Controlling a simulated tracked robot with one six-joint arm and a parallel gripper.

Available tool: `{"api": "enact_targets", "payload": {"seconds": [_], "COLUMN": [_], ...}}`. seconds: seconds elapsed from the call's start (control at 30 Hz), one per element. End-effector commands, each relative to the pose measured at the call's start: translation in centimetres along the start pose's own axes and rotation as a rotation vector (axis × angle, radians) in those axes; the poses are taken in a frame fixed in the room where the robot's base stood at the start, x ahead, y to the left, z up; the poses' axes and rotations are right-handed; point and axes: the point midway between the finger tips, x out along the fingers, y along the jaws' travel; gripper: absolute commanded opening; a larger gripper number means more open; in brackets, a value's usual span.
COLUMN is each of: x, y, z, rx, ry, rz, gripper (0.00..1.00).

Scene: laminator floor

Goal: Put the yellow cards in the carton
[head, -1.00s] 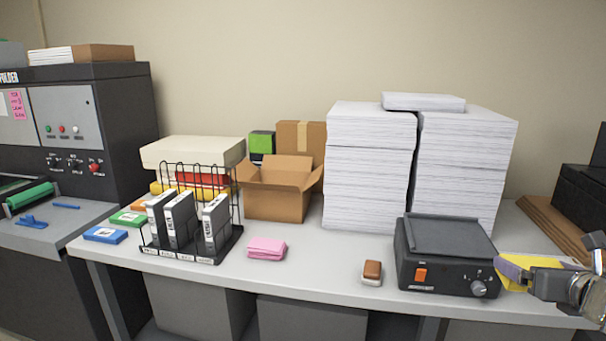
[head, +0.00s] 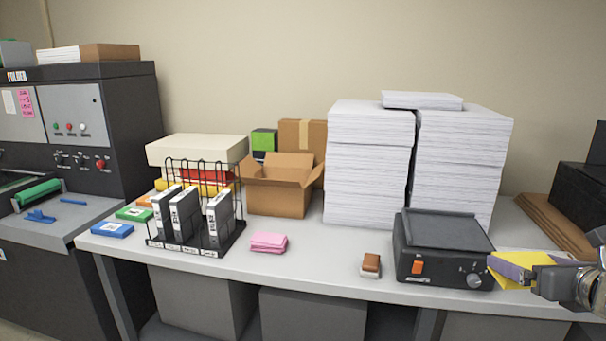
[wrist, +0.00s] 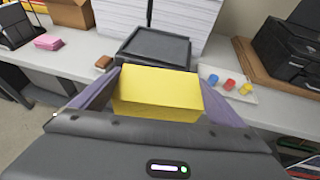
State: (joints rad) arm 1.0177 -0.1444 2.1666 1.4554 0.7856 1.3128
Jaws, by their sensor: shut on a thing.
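My gripper (head: 515,272) is at the right edge of the head view, beside the black machine. It is shut on the yellow cards (wrist: 158,92), a yellow block between the two purple-grey fingers in the wrist view. A yellow part of the cards also shows in the head view (head: 525,256), in front of the table's right part. The open brown carton (head: 277,197) stands at the middle back of the table with its flaps up. Its inside is mostly hidden in the head view. The carton's edge shows at the top left of the wrist view (wrist: 72,14).
Tall paper stacks (head: 368,170) stand between the carton and the black machine (head: 443,250). A wire rack (head: 197,250) with grey binders stands left of the carton. Pink cards (head: 268,242) and a brown-and-white block (head: 371,265) lie in front. A white tray (wrist: 240,95) holds small coloured pieces.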

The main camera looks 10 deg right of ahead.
Motion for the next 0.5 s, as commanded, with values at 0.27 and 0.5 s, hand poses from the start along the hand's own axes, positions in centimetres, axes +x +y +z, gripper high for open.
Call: {"api": "enact_targets", "payload": {"seconds": [0.27,0.5], "x": [3.0,6.8], "y": [2.9,6.9], "z": [-1.8,-4.7], "rx": [-0.074,-0.147], "ry": [0.003,0.003], "rz": [0.193,0.371], "gripper": [0.59,0.59]}}
